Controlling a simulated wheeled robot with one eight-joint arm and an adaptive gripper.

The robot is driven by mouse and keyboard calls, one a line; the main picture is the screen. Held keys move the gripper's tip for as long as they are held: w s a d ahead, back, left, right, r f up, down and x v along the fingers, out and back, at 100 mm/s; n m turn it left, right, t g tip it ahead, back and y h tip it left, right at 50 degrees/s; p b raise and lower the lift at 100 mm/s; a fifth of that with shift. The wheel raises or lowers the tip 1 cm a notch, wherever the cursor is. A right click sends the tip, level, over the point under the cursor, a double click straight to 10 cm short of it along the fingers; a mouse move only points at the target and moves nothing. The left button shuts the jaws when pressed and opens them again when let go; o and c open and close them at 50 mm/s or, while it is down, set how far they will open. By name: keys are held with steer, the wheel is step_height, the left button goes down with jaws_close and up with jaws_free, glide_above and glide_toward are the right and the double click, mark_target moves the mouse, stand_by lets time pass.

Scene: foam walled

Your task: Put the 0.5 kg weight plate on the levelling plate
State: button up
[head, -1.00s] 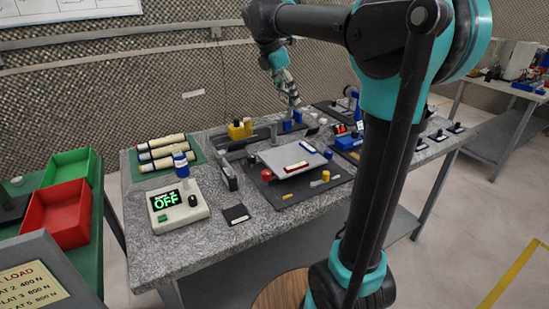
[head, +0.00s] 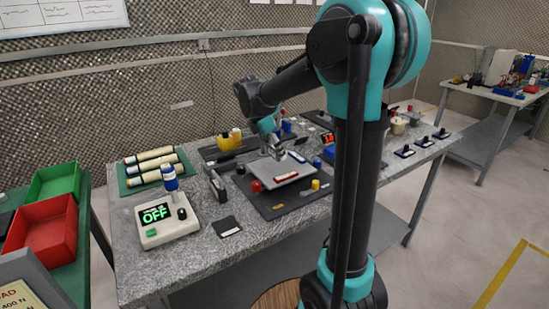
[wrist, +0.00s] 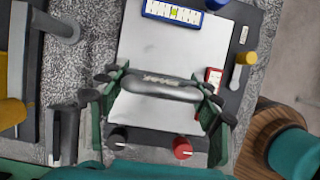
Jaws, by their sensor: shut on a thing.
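The levelling plate (head: 275,170) is a light grey square on a dark base on the granite table; it fills the middle of the wrist view (wrist: 165,50). A blue-framed level (wrist: 172,12) and a red-framed level (wrist: 212,78) lie along its edges. My gripper (head: 275,150) is over the plate, pointing down. In the wrist view my gripper (wrist: 160,92) is shut on a grey metal weight plate (wrist: 162,88), seen edge-on with blurred markings. I cannot tell whether the weight plate touches the levelling plate.
Around the levelling plate are a red knob (wrist: 182,148), a black knob (wrist: 118,138), a yellow knob (wrist: 246,58) and a blue knob (wrist: 215,3). A control box reading OFF (head: 163,218) and a dark pad (head: 227,227) stand left. A yellow object (head: 228,141) is behind.

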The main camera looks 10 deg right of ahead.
mark_target(272, 152)
steer(key=shift+f, duration=1.65)
steer(key=shift+f, duration=0.15)
steer(key=o, duration=1.7)
steer(key=shift+c, duration=0.2)
steer(key=v, duration=1.2)
steer(key=shift+s, duration=0.1)
